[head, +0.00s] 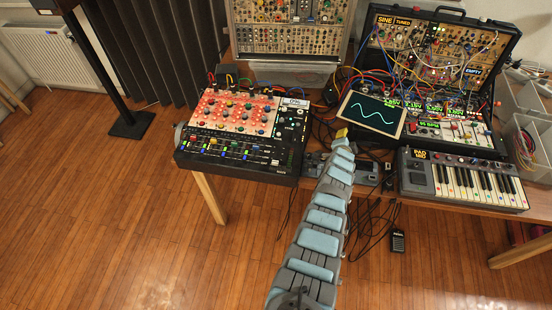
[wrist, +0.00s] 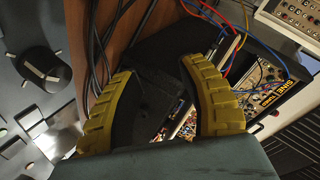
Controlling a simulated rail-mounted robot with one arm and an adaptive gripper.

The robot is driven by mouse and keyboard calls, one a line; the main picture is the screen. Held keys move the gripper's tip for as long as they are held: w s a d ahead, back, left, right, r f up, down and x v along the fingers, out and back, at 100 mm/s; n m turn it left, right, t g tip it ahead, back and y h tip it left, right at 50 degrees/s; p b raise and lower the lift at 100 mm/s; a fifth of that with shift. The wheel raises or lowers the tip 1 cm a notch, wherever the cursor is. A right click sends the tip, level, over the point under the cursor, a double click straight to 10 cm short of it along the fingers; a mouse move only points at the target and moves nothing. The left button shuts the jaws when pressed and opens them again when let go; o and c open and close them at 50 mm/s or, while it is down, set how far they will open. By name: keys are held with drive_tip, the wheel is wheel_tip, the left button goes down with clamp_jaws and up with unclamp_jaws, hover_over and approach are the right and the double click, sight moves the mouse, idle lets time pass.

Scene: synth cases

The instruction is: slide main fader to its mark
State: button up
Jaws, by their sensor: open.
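The mixer (head: 292,135) with a red panel stands at the left of the table in the head view. A dark cap with a white line (wrist: 43,70) stands on a grey panel at left.
A tablet (head: 371,114) with a wave trace is just right of my gripper. A keyboard (head: 465,180) and an open modular case (head: 440,60) with patch cables stand at right. Another modular rack (head: 290,35) stands behind. Loose cables run between the mixer and tablet.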

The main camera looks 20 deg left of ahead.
drive_tip(key=shift+w+a+r+m+g+y+p, duration=0.2)
drive_tip(key=shift+a+r+m+g+y+p, duration=0.15)
drive_tip(key=shift+a+r+g, duration=0.45)
drive_tip(key=s+a+r+m+g+y+p, duration=0.2)
drive_tip(key=s+a+r+m+g+p, duration=0.1)
drive_tip(key=s+a+r+g, duration=0.25)
drive_tip(key=m+g+y+p, duration=0.2)
drive_tip(key=g, duration=0.5)
approach(276, 162)
drive_tip(key=shift+h, duration=0.25)
drive_tip(key=shift+a+x, duration=0.1)
drive_tip(key=shift+x, duration=2.35)
drive_tip(key=shift+a+x, duration=0.15)
drive_tip(key=shift+x, duration=2.3)
drive_tip(key=shift+r, duration=0.1)
drive_tip(key=shift+c, duration=0.2)
clamp_jaws()
